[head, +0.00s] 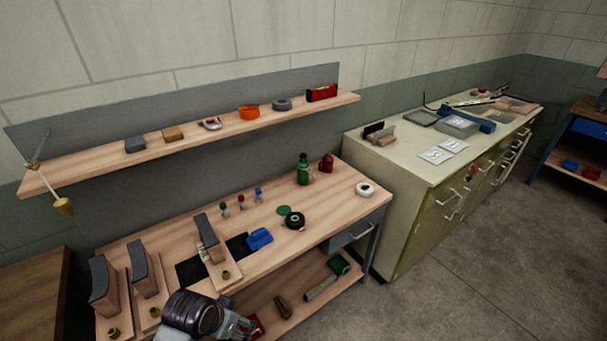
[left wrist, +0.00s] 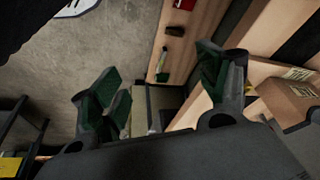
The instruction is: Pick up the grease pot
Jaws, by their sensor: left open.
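I cannot tell for sure which thing is the grease pot. A round black pot-like thing with a pale middle (head: 295,220) sits on the workbench top, with a flat green disc (head: 284,210) beside it. My left gripper (head: 243,326) is low at the front edge of the workbench, nearer than these things and apart from them. In the left wrist view its green-padded fingers (left wrist: 155,85) are spread apart, with nothing visibly held between them. My right gripper is not in view.
The workbench (head: 345,190) also bears a green bottle (head: 304,169), a red can (head: 326,163), a white ring (head: 365,189) and a blue thing (head: 259,238). Curved panels on wooden blocks (head: 145,268) stand at the left. A wall shelf (head: 230,127) hangs above.

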